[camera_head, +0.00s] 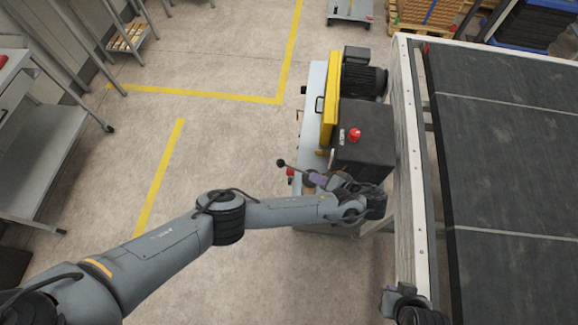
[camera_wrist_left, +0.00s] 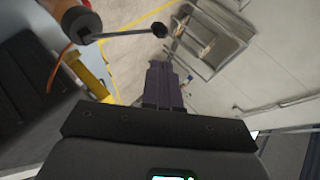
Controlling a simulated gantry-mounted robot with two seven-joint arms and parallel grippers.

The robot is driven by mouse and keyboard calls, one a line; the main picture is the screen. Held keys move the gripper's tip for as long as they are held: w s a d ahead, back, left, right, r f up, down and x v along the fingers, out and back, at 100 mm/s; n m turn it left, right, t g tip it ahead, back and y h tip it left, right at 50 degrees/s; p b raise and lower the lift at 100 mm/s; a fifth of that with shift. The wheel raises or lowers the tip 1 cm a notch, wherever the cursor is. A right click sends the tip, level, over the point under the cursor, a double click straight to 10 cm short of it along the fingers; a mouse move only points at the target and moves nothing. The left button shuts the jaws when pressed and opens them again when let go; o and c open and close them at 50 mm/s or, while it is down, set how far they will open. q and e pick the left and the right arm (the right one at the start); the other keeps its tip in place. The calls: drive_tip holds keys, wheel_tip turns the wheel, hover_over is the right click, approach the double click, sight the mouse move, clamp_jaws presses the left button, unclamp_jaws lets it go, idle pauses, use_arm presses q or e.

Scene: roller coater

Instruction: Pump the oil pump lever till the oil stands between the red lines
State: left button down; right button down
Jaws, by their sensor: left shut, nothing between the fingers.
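The oil pump lever is a thin dark rod with a black ball knob (camera_head: 281,163) at the front left of the machine in the head view. In the left wrist view the lever (camera_wrist_left: 125,33) runs from a round orange-and-grey body (camera_wrist_left: 80,20) to its black knob (camera_wrist_left: 159,29). My left gripper (camera_head: 316,179) is shut and empty close to the lever. In the left wrist view its purple-grey fingers (camera_wrist_left: 164,78) point toward the knob, with no clear contact seen. The oil level and red lines are not visible.
The machine has a yellow guard (camera_head: 330,104), a black motor (camera_head: 364,80) and a red button (camera_head: 355,134) on a dark box. A wide black conveyor (camera_head: 510,180) stands to the right. Grey shelving (camera_head: 35,150) is at the left. Floor with yellow lines is clear between.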

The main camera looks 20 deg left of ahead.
use_arm(q)
drive_tip(key=b, duration=0.3)
approach(283, 165)
drive_tip(key=x, duration=0.5)
drive_tip(key=shift+w+a, duration=0.15)
drive_tip(key=shift+a, duration=0.05)
drive_tip(key=shift+w+a+f, duration=0.2)
drive_tip(key=shift+a+f, duration=0.25)
drive_tip(key=shift+a, duration=0.1)
